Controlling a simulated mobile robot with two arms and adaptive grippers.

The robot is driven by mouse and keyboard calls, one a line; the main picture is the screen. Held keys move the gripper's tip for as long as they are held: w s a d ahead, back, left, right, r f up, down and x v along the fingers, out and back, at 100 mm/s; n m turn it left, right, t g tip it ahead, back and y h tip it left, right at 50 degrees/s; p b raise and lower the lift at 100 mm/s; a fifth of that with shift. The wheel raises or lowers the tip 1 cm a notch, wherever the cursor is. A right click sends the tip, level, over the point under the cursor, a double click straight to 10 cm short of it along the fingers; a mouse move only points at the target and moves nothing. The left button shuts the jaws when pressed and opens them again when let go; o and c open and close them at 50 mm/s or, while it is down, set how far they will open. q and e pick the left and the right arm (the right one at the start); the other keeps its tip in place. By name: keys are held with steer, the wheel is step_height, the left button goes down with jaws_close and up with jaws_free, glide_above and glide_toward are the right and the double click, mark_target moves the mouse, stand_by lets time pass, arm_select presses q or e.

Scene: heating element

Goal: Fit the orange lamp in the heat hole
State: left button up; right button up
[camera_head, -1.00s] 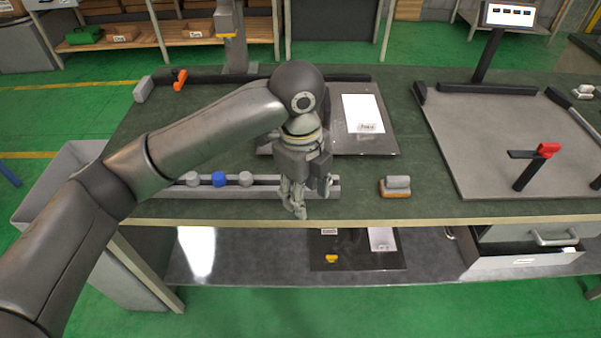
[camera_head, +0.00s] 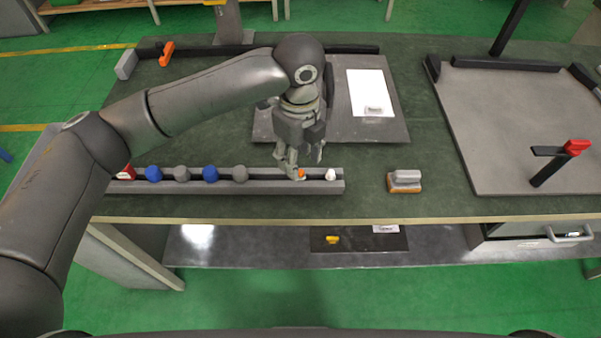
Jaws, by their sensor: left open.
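An orange lamp (camera_head: 301,174) shows as a small orange spot in the grey rail (camera_head: 265,187) along the table's front. My left gripper (camera_head: 299,165) points down at it, open, with its fingers just behind and beside the lamp. Whether a finger touches it I cannot tell. Other lamps stand in the same rail: blue (camera_head: 210,174), grey (camera_head: 240,173) and, right of the gripper, white (camera_head: 330,174). A dark board with a white sheet (camera_head: 370,92) lies behind the gripper. The heat hole cannot be made out; my arm hides part of the board. My right gripper is not in view.
A grey block with an orange base (camera_head: 404,181) stands right of the rail. A large grey tray (camera_head: 520,120) with a red-topped lever (camera_head: 576,147) fills the table's right. An orange piece (camera_head: 166,53) lies at the back left.

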mark_target(300, 171)
arm_select(q)
steer(key=f+p, duration=0.1)
steer(key=f, duration=0.4)
steer(key=shift+w, duration=0.2)
steer(key=shift+c, duration=0.3)
steer(key=c, duration=0.8)
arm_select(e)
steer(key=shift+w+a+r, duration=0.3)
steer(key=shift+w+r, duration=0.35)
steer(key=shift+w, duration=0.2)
arm_select(q)
steer(key=shift+c, duration=0.5)
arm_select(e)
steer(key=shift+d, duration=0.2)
